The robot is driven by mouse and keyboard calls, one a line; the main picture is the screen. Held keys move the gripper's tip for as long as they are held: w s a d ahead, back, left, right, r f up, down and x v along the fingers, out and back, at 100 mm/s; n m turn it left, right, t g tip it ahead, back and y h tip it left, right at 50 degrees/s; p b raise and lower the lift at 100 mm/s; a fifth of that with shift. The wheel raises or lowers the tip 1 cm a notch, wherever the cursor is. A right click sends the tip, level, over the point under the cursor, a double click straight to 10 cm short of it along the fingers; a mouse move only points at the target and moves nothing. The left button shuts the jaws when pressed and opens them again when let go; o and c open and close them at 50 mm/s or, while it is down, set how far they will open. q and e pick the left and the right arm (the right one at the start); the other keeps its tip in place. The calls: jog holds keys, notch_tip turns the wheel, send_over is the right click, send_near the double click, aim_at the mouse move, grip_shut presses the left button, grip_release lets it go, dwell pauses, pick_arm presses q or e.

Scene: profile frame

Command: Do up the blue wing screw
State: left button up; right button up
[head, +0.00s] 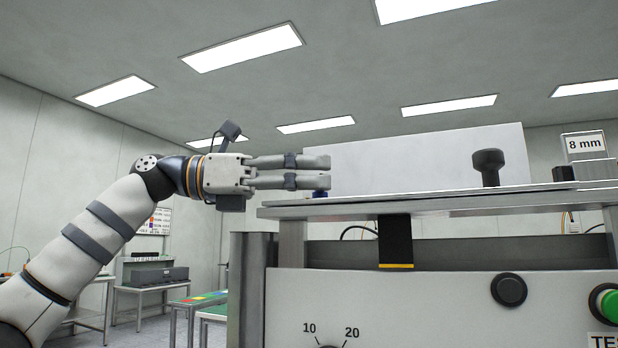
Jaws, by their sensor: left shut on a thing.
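The blue wing screw (320,194) shows as a small blue patch at the left end of the machine's top plate (420,205). Most of it is hidden by my left gripper (327,171), which reaches in level from the left. Its two fingers are shut on the wing screw at their tips. I cannot see how far the screw is turned in. My right gripper is not in view.
A pale upright panel (420,163) stands behind the fingertips. A black knob (488,165) rises from the plate, and an "8 mm" sign (584,145) is at the far right. The front panel (400,305) carries a dark knob (509,289) and a green button (609,304).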

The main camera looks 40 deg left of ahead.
pick_arm(q)
jog(key=o, duration=1.2)
jog(key=shift+c, duration=0.2)
jog(key=v, duration=1.2)
